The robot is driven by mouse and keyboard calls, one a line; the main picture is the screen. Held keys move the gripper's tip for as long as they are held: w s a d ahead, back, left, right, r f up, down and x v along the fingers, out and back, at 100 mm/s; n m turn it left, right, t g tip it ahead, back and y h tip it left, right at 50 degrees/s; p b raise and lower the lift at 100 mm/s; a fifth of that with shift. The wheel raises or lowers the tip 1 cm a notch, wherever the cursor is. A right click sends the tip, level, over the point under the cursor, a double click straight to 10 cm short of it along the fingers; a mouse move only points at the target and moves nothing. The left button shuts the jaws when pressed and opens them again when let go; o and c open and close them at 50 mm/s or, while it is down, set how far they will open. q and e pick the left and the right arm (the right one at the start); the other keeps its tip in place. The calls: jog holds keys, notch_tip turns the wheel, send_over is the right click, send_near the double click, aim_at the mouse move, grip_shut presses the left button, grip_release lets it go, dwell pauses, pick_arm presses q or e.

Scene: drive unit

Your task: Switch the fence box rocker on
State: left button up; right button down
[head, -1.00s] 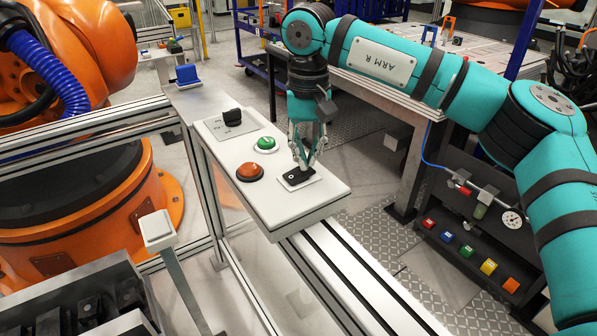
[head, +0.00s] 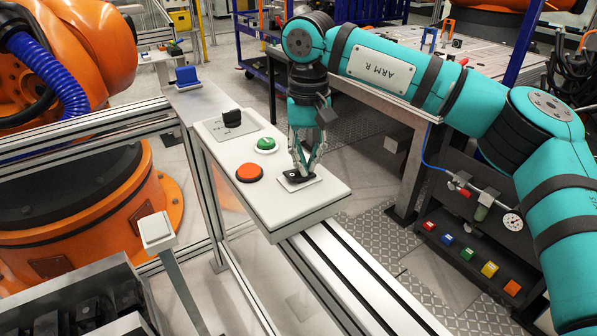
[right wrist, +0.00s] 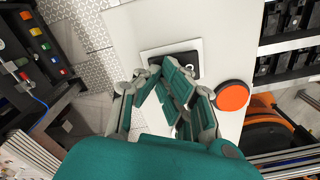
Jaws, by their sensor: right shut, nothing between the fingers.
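The fence box (head: 262,200) is a light grey slab on the aluminium fence rail. Its black rocker (head: 297,177) sits in a white frame near the right edge; it also shows in the right wrist view (right wrist: 185,59). My right gripper (head: 306,174) points down with shut, empty fingertips at the rocker, at its far right part in the head view. In the right wrist view the fingers (right wrist: 175,72) cover part of the rocker. I cannot tell whether they touch it or which way it is tipped. My left gripper is out of view.
A red-orange button (head: 249,172), a green button (head: 266,144) and a black selector knob (head: 232,117) share the box top. An orange robot (head: 75,190) stands left behind the rail. A bench with coloured blocks (head: 467,253) is at the right.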

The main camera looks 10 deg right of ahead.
jog(key=shift+r+p, duration=2.8)
jog(key=shift+r, duration=0.7)
jog(key=shift+s+f, duration=0.1)
jog(key=shift+f, duration=0.05)
